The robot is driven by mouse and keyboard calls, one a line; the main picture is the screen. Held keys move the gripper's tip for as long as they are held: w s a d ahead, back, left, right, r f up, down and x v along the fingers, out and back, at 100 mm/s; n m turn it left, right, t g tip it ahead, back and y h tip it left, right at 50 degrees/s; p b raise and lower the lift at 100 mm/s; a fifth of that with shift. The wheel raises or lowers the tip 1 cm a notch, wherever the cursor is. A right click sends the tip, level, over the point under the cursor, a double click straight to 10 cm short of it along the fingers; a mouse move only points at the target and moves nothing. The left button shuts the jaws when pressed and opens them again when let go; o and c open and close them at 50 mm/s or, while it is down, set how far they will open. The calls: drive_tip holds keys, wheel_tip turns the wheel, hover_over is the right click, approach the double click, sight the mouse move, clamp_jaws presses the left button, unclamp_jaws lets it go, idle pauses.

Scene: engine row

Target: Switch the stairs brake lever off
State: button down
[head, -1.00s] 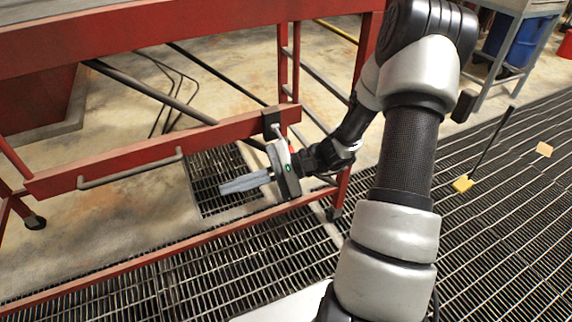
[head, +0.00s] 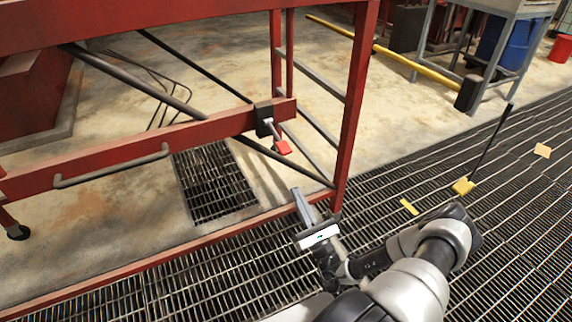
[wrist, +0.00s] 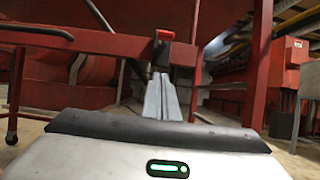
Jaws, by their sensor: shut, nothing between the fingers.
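The brake lever (head: 283,147) has a red grip on a short grey rod. It comes out of a black mount (head: 264,118) on the right end of the red stairs beam, and in the head view the grip points down and right. In the wrist view the red grip (wrist: 165,34) shows straight ahead, just above my fingertips in the picture. My gripper (head: 299,192) is shut and empty, below and right of the lever and apart from it. Its closed fingers also show in the wrist view (wrist: 161,76).
The red stairs frame has an upright post (head: 356,105) right of the lever and a grey handle bar (head: 112,167) on the beam to the left. A yellow broom (head: 463,186) stands on the floor grating at right. The grating around my arm is mostly open.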

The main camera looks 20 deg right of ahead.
idle(0.3)
drive_tip(key=w+r, duration=0.8)
drive_tip(key=shift+r+b, duration=0.2)
drive_tip(key=shift+b, duration=0.1)
drive_tip(key=shift+r+p, duration=0.15)
drive_tip(key=shift+p, duration=0.15)
